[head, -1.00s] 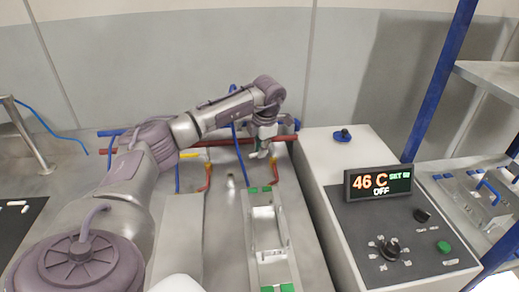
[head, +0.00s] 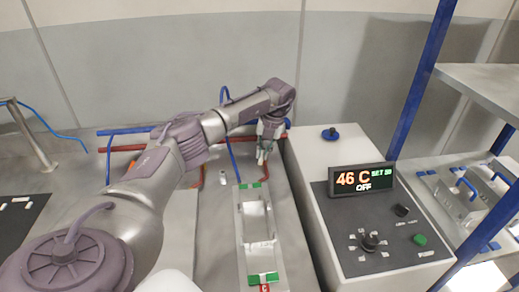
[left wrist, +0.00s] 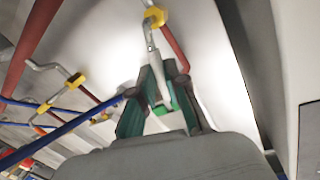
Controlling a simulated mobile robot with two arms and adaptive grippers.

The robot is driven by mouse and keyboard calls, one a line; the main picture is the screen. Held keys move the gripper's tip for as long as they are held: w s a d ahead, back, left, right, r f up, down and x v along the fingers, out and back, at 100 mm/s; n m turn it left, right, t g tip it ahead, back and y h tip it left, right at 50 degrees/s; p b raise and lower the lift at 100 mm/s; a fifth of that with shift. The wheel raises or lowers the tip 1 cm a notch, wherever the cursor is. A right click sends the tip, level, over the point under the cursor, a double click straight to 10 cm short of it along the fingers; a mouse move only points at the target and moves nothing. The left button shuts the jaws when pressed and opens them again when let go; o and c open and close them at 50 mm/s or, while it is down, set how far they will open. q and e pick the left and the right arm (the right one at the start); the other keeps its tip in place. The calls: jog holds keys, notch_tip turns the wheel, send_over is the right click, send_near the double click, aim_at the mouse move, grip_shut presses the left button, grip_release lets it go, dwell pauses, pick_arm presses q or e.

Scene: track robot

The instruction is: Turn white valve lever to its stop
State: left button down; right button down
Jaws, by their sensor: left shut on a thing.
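My left gripper (head: 263,158) is at the back of the bench, by the red and blue pipes. In the left wrist view its green-padded fingers (left wrist: 160,98) are closed around the white valve lever (left wrist: 154,68). The lever runs down from a yellow valve fitting (left wrist: 155,16) on a red pipe and ends between the fingers. In the head view the gripper and wrist largely hide the lever. I cannot tell whether the lever is at its stop. My right gripper is in neither view.
Other yellow fittings (left wrist: 75,81) and a blue pipe (left wrist: 72,127) lie close left of the gripper. A metal fixture with green pads (head: 250,185) stands in front. A control box with a display reading 46 C, OFF (head: 362,179) stands to the right.

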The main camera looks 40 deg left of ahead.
pick_arm(q)
jog(key=shift+w+d+r+n, duration=0.1)
jog(key=shift+w+d+n, duration=0.15)
jog(key=shift+n, duration=0.45)
jog(key=shift+w+d+r+n, duration=0.15)
jog(key=shift+w+n, duration=0.15)
jog(key=shift+n, duration=0.4)
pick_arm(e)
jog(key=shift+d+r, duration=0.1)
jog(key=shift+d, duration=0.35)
pick_arm(q)
jog(key=shift+f, duration=0.1)
jog(key=c, duration=1.2)
grip_release()
jog(key=shift+f, duration=0.1)
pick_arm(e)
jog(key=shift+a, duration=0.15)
pick_arm(q)
jog(key=r, duration=0.4)
jog(key=w+d+r, duration=0.1)
jog(key=r, duration=0.6)
jog(key=shift+w+d+r, duration=0.35)
jog(key=shift+r, duration=0.05)
jog(key=shift+r, duration=0.1)
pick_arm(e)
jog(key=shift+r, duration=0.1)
